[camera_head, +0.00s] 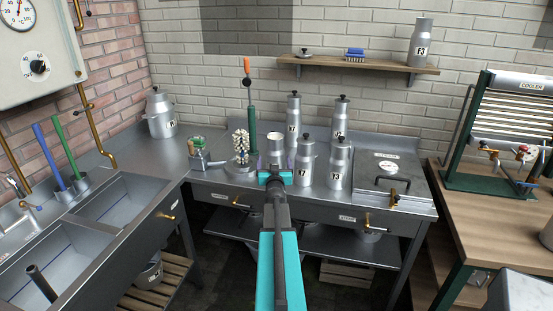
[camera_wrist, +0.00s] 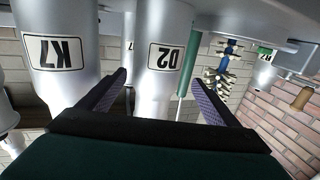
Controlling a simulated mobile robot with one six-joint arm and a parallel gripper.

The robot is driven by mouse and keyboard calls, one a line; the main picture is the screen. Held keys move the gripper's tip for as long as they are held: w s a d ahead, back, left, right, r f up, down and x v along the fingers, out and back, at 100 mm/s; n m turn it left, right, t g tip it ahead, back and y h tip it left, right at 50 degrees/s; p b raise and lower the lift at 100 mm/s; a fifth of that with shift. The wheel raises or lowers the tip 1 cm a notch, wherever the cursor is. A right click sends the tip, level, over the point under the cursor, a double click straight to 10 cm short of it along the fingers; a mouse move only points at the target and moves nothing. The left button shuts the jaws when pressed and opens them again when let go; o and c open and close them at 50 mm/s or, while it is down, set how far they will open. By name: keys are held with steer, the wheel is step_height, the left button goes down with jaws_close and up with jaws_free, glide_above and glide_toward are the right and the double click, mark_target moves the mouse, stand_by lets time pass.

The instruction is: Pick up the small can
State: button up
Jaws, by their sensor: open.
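A small metal can, labelled D2 in the wrist view (camera_wrist: 163,30), stands on the steel counter (camera_head: 222,179). In the head view its pale top (camera_head: 275,138) shows just beyond my gripper (camera_head: 276,170). My gripper is open. In the upside-down wrist view my two fingers (camera_wrist: 163,88) appear on either side of the D2 can's narrower part. I cannot tell whether they touch it. A larger can labelled K7 (camera_wrist: 57,45) stands close beside it; it also shows in the head view (camera_head: 305,168), right of my gripper.
Several tall lidded cans crowd the counter, including one at the right (camera_head: 339,165). A square steel unit (camera_head: 390,178) fills the counter's right end. A wall shelf (camera_head: 360,65) hangs behind.

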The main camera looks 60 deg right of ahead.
mark_target(275, 135)
steer(key=shift+w+d, duration=0.1)
steer(key=shift+d, duration=0.05)
steer(key=shift+p+x, duration=1.35)
steer(key=shift+x, duration=1.05)
steer(key=shift+d+f, duration=0.1)
steer(key=c, duration=1.3)
steer(key=shift+o, duration=0.3)
steer(key=shift+r+b, duration=0.3)
steer(key=shift+r, duration=4.8)
